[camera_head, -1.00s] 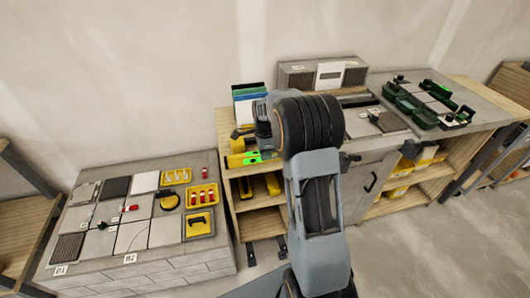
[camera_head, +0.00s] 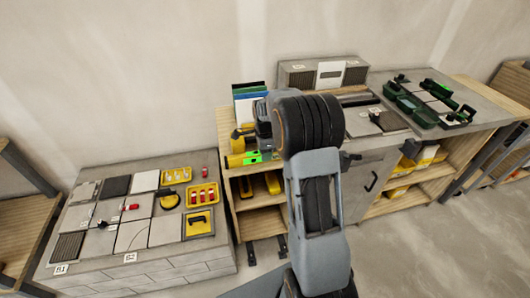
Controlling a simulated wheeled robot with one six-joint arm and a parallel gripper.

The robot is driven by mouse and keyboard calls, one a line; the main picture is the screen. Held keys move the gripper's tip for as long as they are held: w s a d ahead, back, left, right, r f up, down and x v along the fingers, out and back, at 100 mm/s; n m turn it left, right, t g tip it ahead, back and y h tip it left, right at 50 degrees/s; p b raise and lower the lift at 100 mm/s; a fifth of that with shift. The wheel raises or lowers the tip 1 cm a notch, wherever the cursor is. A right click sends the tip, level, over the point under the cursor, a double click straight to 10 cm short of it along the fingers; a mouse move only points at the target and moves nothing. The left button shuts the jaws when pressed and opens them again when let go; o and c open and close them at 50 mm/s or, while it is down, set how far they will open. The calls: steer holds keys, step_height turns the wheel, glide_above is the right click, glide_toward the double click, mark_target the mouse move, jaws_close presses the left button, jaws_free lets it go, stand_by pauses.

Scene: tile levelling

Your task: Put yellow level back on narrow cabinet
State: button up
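The yellow level (camera_head: 237,161), with a bright green part, lies along the front edge of the top of the narrow wooden cabinet (camera_head: 224,122). My gripper (camera_head: 267,150) is at the level's right end, below my dark wrist. Its fingers are small and mostly hidden by my arm, so I cannot tell whether they are open or shut, or whether they touch the level. The level's right end is partly hidden too.
Upright folders (camera_head: 249,92) and a yellow tool (camera_head: 240,139) stand behind the level. A grey tiled bench (camera_head: 160,269) is at left. A grey worktop (camera_head: 361,126) with green cases (camera_head: 412,108) is at right. Yellow items (camera_head: 272,183) lie on the shelf below.

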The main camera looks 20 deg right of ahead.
steer(key=o, duration=0.3)
step_height(320, 180, up, 14)
steer(key=shift+f, duration=0.1)
stand_by(0.6)
